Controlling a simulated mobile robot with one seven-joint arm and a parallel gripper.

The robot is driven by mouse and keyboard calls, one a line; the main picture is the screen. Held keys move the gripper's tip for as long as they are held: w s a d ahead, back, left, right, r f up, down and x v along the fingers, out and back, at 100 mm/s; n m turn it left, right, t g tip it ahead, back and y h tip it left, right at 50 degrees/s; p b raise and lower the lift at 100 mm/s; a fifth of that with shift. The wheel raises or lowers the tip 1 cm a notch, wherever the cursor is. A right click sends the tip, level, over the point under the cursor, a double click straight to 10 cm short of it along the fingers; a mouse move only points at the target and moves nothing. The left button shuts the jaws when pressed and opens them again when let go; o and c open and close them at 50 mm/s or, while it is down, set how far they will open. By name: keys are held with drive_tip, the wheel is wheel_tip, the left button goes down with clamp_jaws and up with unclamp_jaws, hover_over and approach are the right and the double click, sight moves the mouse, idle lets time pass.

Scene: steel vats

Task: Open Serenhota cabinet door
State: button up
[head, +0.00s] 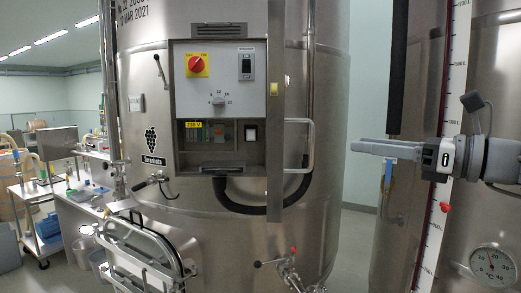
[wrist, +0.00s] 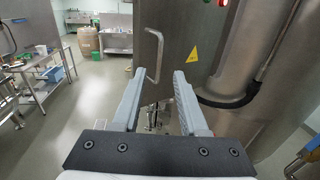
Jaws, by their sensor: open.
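The Serenhota cabinet (head: 221,80) is set on the front of a steel vat, above and right of the grape logo. Its door (head: 275,110) stands swung out from the right side, seen almost edge-on, so the inside shows. A bar handle (head: 312,147) sticks out from the door's outer face. The wrist view shows that grey door face (wrist: 175,25) with the bent handle (wrist: 159,50) and a yellow warning triangle. My gripper (head: 353,148) is right of the handle, pointing left, apart from it. In the wrist view my gripper (wrist: 160,75) is open and empty, with the handle beyond the fingertips.
Inside the cabinet are a red knob (head: 196,64), dials and switches. A black hose (head: 245,208) loops below it. A second vat (head: 480,90) with a thermometer (head: 493,265) stands at the right. Valves and a hatch frame protrude low.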

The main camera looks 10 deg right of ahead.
drive_tip(key=v, duration=0.6)
